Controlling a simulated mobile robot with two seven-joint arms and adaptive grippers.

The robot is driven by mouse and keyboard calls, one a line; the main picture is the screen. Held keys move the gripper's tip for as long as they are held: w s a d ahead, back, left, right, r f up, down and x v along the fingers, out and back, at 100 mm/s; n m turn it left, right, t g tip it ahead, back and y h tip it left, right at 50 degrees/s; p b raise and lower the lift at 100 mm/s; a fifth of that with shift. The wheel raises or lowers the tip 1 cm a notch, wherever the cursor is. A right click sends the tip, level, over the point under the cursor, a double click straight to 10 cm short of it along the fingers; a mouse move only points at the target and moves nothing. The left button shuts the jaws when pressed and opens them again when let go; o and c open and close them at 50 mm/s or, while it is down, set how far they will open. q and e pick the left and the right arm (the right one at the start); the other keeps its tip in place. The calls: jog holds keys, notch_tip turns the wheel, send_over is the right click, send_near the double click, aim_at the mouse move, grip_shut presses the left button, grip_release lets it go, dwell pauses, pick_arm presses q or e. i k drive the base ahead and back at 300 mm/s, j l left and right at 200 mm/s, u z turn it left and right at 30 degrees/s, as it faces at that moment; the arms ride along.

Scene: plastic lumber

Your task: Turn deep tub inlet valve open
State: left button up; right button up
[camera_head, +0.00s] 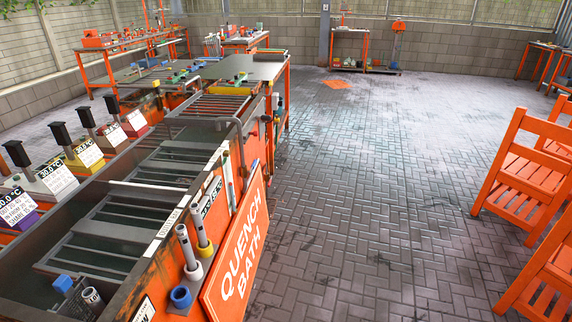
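A long orange quench bath with a dark tank (120,225) fills the left side of the head view. Its orange sign (238,255) reads "QUENCH BATH". A curved grey pipe (240,140) rises over its right rim. Small red and dark fittings (267,118) show on the far right side of the bath; they are too small to tell whether one is the deep tub inlet valve. No valve handle can be made out clearly. Neither of my grippers is in view.
Orange chairs (525,165) stand at the right. Grey upright tubes (188,248) and a blue ring (181,297) sit by the bath's near right edge. Orange workbenches line the back. The brick floor (370,190) between bath and chairs is clear.

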aim_at(253, 166)
jog(key=i+z, duration=0.3)
jog(key=i, duration=3.65)
jog(key=i+u, duration=0.15)
jog(key=i, duration=0.55)
jog(key=i+l+u, duration=0.1)
jog(key=i, duration=0.6)
jog(key=l+u, duration=0.1)
jog(key=u, duration=3.15)
jog(key=l, duration=0.1)
